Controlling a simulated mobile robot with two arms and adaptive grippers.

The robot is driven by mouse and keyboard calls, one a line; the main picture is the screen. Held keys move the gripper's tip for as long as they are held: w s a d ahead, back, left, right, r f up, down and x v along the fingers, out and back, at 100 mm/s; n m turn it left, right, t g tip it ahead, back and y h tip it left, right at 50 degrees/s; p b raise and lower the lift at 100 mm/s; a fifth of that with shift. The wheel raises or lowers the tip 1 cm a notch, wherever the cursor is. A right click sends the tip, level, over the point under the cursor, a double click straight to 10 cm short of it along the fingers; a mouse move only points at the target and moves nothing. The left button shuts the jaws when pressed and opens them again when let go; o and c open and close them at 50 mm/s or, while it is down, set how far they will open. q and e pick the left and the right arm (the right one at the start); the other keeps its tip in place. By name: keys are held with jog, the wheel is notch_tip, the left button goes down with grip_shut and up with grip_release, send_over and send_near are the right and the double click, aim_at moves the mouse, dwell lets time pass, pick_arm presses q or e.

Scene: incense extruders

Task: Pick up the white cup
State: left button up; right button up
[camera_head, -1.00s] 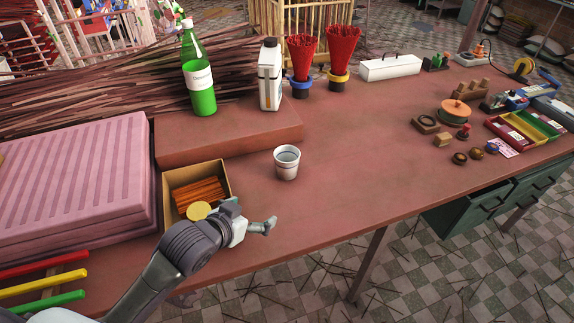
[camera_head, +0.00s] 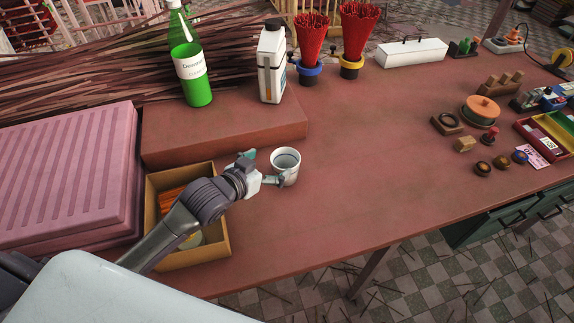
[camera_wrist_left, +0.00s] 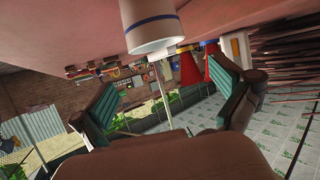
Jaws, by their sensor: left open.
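The white cup (camera_head: 286,168) stands upright on the reddish table, just right of the cardboard box. In the left wrist view, which is upside down, the cup (camera_wrist_left: 150,28) shows at the top centre with a dark blue band. My left gripper (camera_head: 268,169) is open, with its fingers pointing at the cup from the left. One finger overlaps the near side of the cup in the head view; I cannot tell whether it touches. In the left wrist view my left gripper (camera_wrist_left: 166,88) has its fingers wide apart with nothing between them. My right gripper is not in view.
A cardboard box (camera_head: 222,190) with brown sticks lies under my left forearm. Behind the cup is a raised slab (camera_head: 225,135) with a green bottle (camera_head: 192,75) and a white bottle (camera_head: 271,65). The table (camera_head: 370,165) is clear right of the cup.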

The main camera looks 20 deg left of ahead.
aim_at(276, 168)
pick_arm(q)
jog(key=f, duration=0.3)
jog(key=shift+s+f, duration=0.15)
jog(key=shift+s, duration=0.1)
jog(key=x, duration=0.4)
jog(key=shift+w+f+p, duration=0.1)
jog(key=shift+w+p, duration=0.15)
jog(key=shift+p, duration=0.15)
jog(key=x, duration=0.2)
jog(key=shift+w+d+f, duration=0.1)
jog(key=shift+w, duration=0.1)
jog(key=shift+w+d+f, duration=0.1)
jog(key=shift+w+f, duration=0.2)
jog(key=shift+w, duration=0.15)
jog(key=shift+s, duration=0.1)
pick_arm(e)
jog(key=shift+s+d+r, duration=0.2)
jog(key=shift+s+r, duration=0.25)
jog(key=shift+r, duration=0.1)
pick_arm(q)
jog(key=shift+c, duration=0.8)
jog(key=shift+r, duration=0.1)
jog(key=c, duration=1.1)
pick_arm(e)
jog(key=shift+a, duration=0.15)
